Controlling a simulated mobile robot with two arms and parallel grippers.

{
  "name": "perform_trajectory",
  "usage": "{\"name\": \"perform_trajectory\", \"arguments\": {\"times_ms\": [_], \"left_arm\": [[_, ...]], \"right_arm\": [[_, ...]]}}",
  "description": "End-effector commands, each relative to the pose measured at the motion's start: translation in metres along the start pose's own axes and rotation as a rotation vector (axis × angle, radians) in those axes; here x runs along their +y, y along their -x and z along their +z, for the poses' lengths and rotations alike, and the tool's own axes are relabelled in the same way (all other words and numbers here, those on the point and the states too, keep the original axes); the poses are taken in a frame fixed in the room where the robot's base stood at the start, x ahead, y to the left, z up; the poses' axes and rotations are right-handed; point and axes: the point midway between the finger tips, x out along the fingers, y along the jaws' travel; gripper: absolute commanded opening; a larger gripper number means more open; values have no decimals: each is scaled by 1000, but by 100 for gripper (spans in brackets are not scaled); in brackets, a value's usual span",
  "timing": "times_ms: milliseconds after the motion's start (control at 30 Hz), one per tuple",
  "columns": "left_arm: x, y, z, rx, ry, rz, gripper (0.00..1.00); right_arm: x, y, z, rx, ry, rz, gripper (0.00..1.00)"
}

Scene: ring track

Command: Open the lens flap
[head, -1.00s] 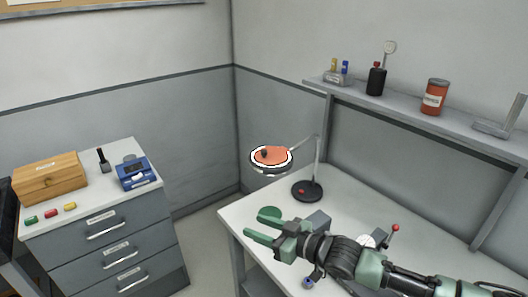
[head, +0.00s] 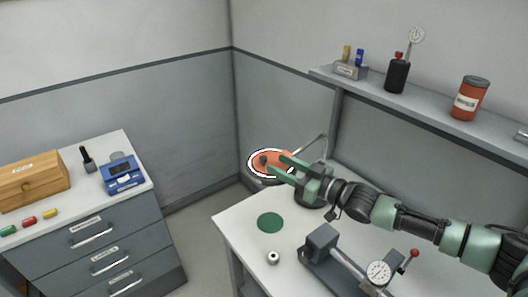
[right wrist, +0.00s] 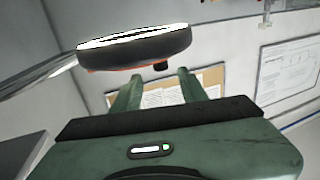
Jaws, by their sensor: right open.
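The lens flap (head: 284,155) is an orange disc in the white-rimmed round head (head: 250,165) of a magnifier lamp, and it looks closed over the lens. A small dark knob (head: 264,160) sits on the flap; it also shows in the right wrist view (right wrist: 160,66). My right gripper (head: 276,166) is open and empty, its green fingers overlapping the flap's right side in the head view. In the right wrist view the knob lies between and just beyond the fingertips (right wrist: 158,75). I cannot tell whether they touch. My left gripper is out of view.
The lamp's thin arm (head: 308,145) rises behind my right gripper. The white table (head: 240,220) holds a green disc (head: 270,222), a small metal ring (head: 273,257) and a dial gauge fixture (head: 378,272). A shelf (head: 430,105) runs along the right wall. A drawer cabinet (head: 110,240) stands left.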

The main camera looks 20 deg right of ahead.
Motion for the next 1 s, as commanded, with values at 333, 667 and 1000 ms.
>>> {"name": "perform_trajectory", "arguments": {"times_ms": [333, 667, 1000], "left_arm": [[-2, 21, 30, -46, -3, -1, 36], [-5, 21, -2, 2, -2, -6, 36], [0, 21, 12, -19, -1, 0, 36]], "right_arm": [[-1, -54, -3, 1, 1, -1, 43], [-1, -64, 0, -1, 2, -1, 43], [-1, -63, 0, -1, 1, -1, 0]]}}
